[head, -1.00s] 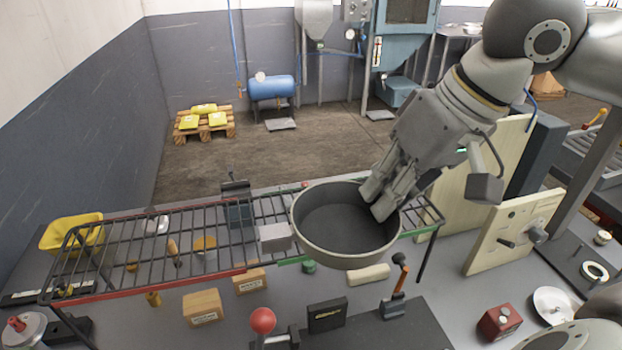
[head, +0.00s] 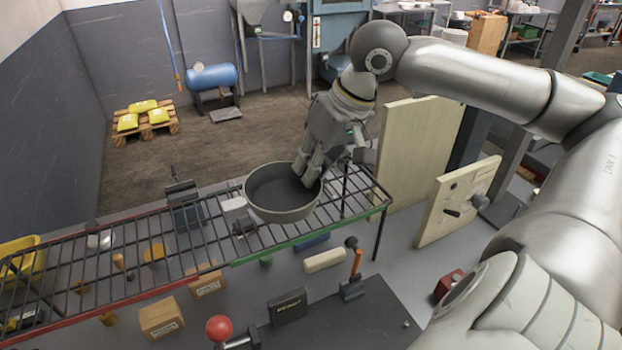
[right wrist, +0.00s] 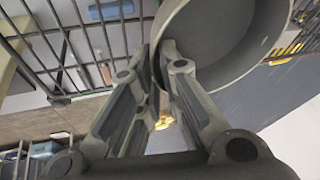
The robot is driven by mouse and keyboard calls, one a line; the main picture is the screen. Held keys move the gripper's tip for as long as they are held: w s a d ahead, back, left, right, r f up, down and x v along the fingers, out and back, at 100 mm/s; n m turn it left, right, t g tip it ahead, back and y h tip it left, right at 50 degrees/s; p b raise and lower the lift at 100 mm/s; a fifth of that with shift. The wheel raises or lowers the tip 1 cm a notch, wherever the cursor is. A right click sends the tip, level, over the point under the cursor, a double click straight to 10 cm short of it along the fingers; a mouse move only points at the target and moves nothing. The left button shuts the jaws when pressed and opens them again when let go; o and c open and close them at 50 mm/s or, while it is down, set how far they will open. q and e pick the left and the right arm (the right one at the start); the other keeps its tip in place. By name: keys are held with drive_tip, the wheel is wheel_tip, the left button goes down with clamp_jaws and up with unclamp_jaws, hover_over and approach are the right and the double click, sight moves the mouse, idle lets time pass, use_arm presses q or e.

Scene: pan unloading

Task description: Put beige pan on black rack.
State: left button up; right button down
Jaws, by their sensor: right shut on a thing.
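The beige pan (head: 284,212) is a round, deep grey-beige pan with a dark inside, roughly level over the right part of the black rack (head: 130,270). My right gripper (head: 309,178) is shut on the pan's right rim, coming down from above. In the right wrist view the pan (right wrist: 235,85) has its rim between the two fingers (right wrist: 164,58), with rack bars behind. A pale block (head: 233,205) shows at the pan's left side. I cannot tell whether the pan's base touches the bars. My left gripper is not in view.
The rack's front rail is red at left and green (head: 290,244) at right. An upright pale board (head: 415,150) stands right of the rack. Small boxes (head: 162,317) and a red-knobbed lever (head: 219,328) are in front. The rack's left part looks clear.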

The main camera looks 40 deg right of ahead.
drive_tip(key=shift+w+d+f, duration=0.1)
drive_tip(key=shift+w+f, duration=0.05)
drive_tip(key=shift+f, duration=0.05)
drive_tip(key=shift+w+d+f+b, duration=0.15)
drive_tip(key=shift+f+b, duration=0.4)
drive_tip(key=shift+f, duration=0.45)
drive_tip(key=shift+w+d+f+b, duration=0.15)
drive_tip(key=shift+f+b, duration=0.4)
drive_tip(key=shift+f, duration=0.4)
drive_tip(key=shift+r, duration=0.1)
drive_tip(key=shift+f, duration=0.25)
drive_tip(key=c, duration=1.6)
unclamp_jaws()
drive_tip(key=shift+s, duration=0.1)
